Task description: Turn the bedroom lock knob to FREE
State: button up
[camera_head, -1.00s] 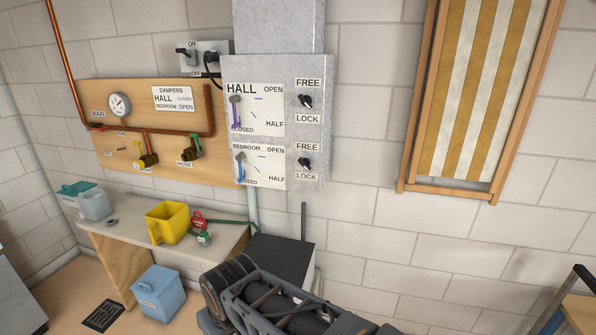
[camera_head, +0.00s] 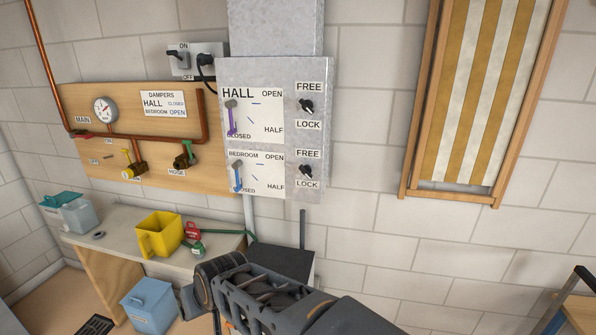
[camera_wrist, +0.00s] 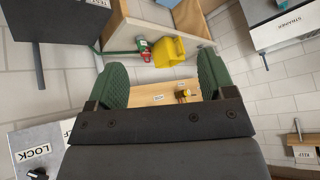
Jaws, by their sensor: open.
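The bedroom lock knob (camera_head: 305,171) is a small black knob low on the right of the grey metal panel (camera_head: 316,140). It sits between a FREE label (camera_head: 308,154) above and a LOCK label (camera_head: 307,184) below; its exact setting is too small to tell. In the wrist view, the panel's LOCK label (camera_wrist: 32,153) shows at the lower left, with part of a dark knob (camera_wrist: 38,173) at the bottom edge. My gripper (camera_wrist: 162,80) has its green fingers wide apart with nothing between them, away from the knob. Its fingertips are not clear in the head view.
The similar hall lock knob (camera_head: 306,106) is directly above. The purple hall lever (camera_head: 232,118) and blue bedroom lever (camera_head: 237,177) are on the panel's left. A dark box (camera_head: 283,262) stands below the panel. A bench with a yellow pitcher (camera_head: 160,235) is at left.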

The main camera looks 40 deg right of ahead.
jog(key=shift+o, duration=0.3)
jog(key=w+d+r+m+t+h, duration=0.1)
jog(key=w+d+r+m+t, duration=0.2)
jog(key=w, duration=0.5)
jog(key=shift+d+m+t+h, duration=0.4)
jog(key=shift+d+m+t, duration=0.1)
jog(key=shift+d+t, duration=0.25)
jog(key=m+g+h, duration=0.5)
jog(key=m+h, duration=1.3)
jog(key=h, duration=0.1)
send_near(305, 175)
jog(key=shift+g, duration=0.35)
jog(key=p+x, duration=0.1)
jog(key=x, duration=0.2)
jog(key=p+x, duration=0.1)
jog(key=x, duration=0.2)
jog(key=p+x, duration=0.1)
jog(key=x, duration=0.2)
jog(key=shift+w+r, duration=0.25)
jog(key=shift+w, duration=0.1)
jog(key=shift+p+x, duration=0.4)
jog(key=shift+x, duration=0.4)
jog(key=shift+f, duration=0.1)
jog(key=c, duration=0.9)
